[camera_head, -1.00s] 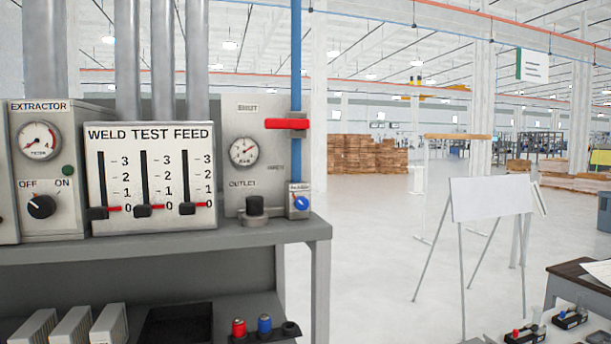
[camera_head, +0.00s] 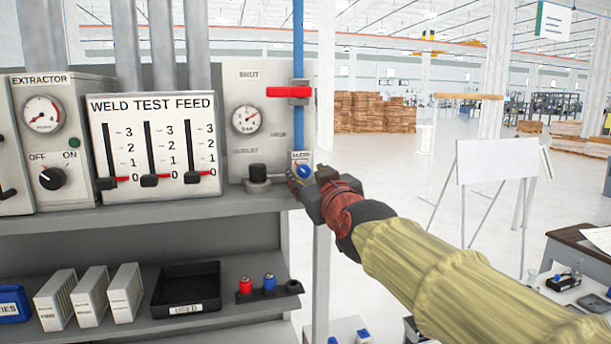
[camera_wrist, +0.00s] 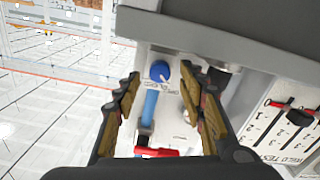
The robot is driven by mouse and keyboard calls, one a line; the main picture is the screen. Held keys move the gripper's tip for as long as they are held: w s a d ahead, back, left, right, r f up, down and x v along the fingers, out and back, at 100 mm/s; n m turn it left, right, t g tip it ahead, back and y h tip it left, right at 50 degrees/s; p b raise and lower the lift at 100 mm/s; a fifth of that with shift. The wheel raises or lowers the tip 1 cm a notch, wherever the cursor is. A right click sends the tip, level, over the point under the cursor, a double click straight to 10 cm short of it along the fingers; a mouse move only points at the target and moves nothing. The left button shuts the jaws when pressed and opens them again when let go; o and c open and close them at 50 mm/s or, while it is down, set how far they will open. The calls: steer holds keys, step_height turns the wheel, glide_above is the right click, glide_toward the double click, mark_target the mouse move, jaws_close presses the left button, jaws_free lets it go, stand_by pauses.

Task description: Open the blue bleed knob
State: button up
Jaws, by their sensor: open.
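The blue bleed knob (camera_head: 305,171) is a small round knob with a white pointer line, on a white block under a label at the foot of the blue pipe (camera_head: 298,128). It also shows in the wrist view (camera_wrist: 159,71), where the picture is turned upside down. My gripper (camera_head: 307,178) is at the knob, coming from the lower right. In the wrist view my gripper (camera_wrist: 162,77) is open, with one finger on each side of the knob. Gaps show between the fingers and the knob. In the head view the gripper partly covers the block.
A red lever (camera_head: 289,92) crosses the blue pipe above the knob. A black knob (camera_head: 258,174) stands just left, close to one finger. The gauge panel (camera_head: 236,97) is behind, and the grey shelf edge (camera_head: 170,215) lies below.

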mark_target(303, 171)
steer(key=shift+x, duration=1.45)
steer(key=shift+c, duration=0.8)
jaws_close()
